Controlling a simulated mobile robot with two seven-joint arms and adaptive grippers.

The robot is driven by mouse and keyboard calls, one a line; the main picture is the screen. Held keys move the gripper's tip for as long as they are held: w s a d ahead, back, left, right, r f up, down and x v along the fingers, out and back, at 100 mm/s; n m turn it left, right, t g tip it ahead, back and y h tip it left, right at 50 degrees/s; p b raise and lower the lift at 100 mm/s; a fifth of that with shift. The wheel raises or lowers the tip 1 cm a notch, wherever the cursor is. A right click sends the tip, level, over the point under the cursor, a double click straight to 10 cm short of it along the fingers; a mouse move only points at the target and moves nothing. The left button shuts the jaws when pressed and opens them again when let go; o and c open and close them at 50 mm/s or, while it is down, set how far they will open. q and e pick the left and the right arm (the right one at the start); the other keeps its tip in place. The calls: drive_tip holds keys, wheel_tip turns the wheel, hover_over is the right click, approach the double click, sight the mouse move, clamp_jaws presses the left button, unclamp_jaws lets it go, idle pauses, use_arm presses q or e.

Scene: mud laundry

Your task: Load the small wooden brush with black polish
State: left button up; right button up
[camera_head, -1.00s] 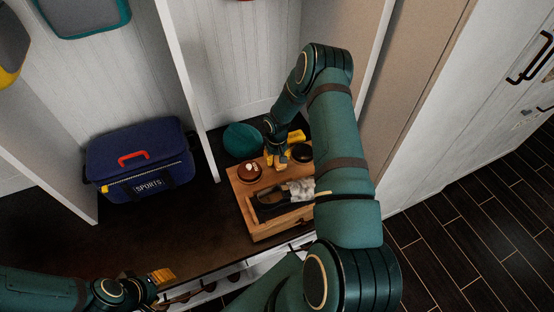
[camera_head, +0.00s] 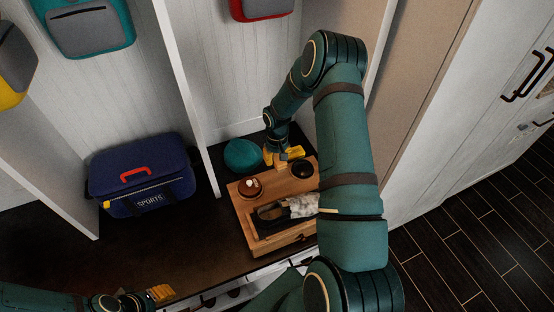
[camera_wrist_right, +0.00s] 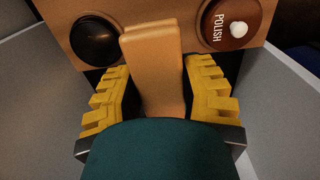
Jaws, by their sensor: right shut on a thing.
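My right gripper (camera_head: 284,160) is over the back edge of a wooden tray (camera_head: 244,221), between its two round tins. In the right wrist view, its yellow fingers (camera_wrist_right: 160,98) are shut on the wooden handle of the small brush (camera_wrist_right: 155,65). The bristles are hidden. The dark, round black polish tin (camera_head: 301,169) sits at the tray's back right; it also shows in the wrist view (camera_wrist_right: 96,41). I cannot tell whether the brush touches anything. My left gripper (camera_head: 158,294) is at the bottom left, away from the tray; its jaw opening is unclear.
A brown polish tin (camera_head: 250,187) with a pale knob sits at the tray's back left. The tray's front compartment holds a larger brush and a whitish cloth (camera_head: 302,206). A teal round object (camera_head: 242,155) stands behind the tray. A blue sports bag (camera_head: 142,176) is left, beyond a divider.

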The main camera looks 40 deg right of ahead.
drive_tip(key=shift+o, duration=1)
drive_tip(key=shift+c, duration=0.3)
approach(308, 165)
drive_tip(key=shift+f+b, duration=1.75)
drive_tip(key=shift+f, duration=0.85)
drive_tip(key=shift+s+f+b, duration=0.1)
drive_tip(key=shift+f+b, duration=0.4)
drive_tip(key=shift+f, duration=0.1)
drive_tip(key=shift+r, duration=0.15)
